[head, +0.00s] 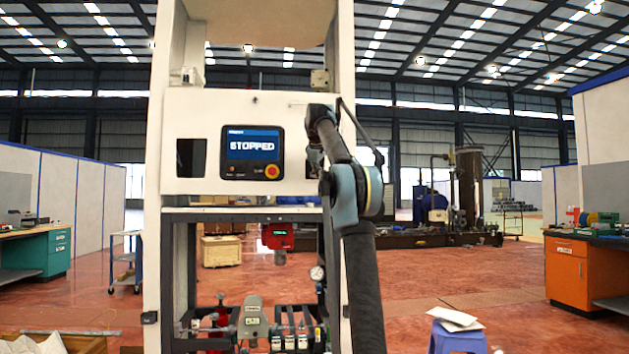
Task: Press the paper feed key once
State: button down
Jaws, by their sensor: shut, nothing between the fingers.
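A white machine front (210,102) holds a dark control panel (252,178). Its blue screen (252,144) reads "STOPPED". Below the screen are a red stop button with a yellow surround (271,171) and small marks too small to read. I cannot pick out a key labelled paper feed. My gripper (318,112), small and dark at the end of my raised arm, is at the right part of the white front, to the right of the screen. It is shut and empty. Its fingertips are hard to make out, and my arm covers part of the machine's right side.
Dark openings flank the panel, the left one (191,158) in clear view. Below are a shelf frame, a red device (278,237) and several pipes and valves. A blue stool (457,338) with papers stands front right. An orange workbench (568,272) and a green one (58,252) stand aside.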

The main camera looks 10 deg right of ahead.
jog(key=shift+w, duration=0.2)
jog(key=shift+s, duration=0.2)
dwell(0.4)
jog(key=shift+s, duration=0.65)
jog(key=shift+s, duration=0.1)
jog(key=s, duration=0.4)
jog(key=shift+s, duration=0.4)
dwell(0.6)
